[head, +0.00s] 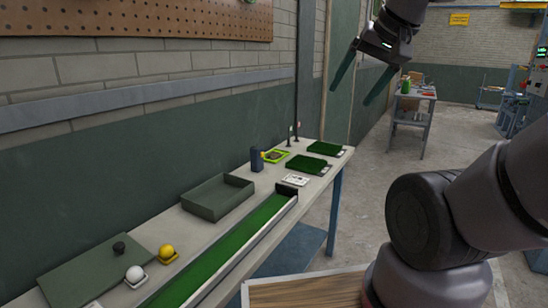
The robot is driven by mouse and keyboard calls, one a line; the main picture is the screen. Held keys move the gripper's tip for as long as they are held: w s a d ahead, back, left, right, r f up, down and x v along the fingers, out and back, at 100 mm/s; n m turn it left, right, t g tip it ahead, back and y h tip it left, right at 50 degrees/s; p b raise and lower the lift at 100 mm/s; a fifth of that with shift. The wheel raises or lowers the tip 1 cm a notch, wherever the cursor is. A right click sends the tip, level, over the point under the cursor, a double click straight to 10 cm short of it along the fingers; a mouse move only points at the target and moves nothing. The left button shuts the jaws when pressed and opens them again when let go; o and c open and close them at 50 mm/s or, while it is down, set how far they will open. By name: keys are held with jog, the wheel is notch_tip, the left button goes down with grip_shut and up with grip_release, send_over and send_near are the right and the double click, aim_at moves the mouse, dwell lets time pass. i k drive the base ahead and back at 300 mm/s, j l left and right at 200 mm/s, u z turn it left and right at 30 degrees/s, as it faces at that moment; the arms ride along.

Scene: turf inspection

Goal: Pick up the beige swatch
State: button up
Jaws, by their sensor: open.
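I cannot make out a clearly beige swatch in the head view. Two dark green turf swatches, one nearer (306,163) and one farther (324,148), lie flat at the far end of the long bench (172,226). Small pale pieces lie at their right ends, too small to identify. A white printed card (296,180) lies just in front of them. My gripper (350,97) is in the air at the upper middle, above and to the right of the bench's far end. Its two green fingers are spread apart with nothing between them.
A green turf channel (232,238) runs along the bench beside an open grey-green tray (217,196). A dark blue object (257,160), a yellow-green framed item (275,156) and thin upright posts stand near the swatches.

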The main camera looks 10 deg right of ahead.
aim_at(272, 155)
jog(key=u, duration=0.2)
jog(key=i+l+u, duration=0.2)
jog(key=l+u, duration=0.2)
jog(key=i+l+u, duration=0.15)
jog(key=l+u, duration=0.2)
jog(key=i+l, duration=0.15)
jog(key=l, duration=0.35)
jog(key=i+l+u, duration=0.1)
jog(key=l, duration=0.35)
jog(key=i+l+u, duration=0.1)
jog(key=l, duration=0.4)
jog(key=i+l, duration=0.2)
jog(key=l, duration=0.35)
jog(key=i+l+u, duration=0.1)
jog(key=l, duration=0.4)
jog(key=i+l, duration=0.1)
jog(key=l, duration=0.4)
jog(key=u, duration=0.05)
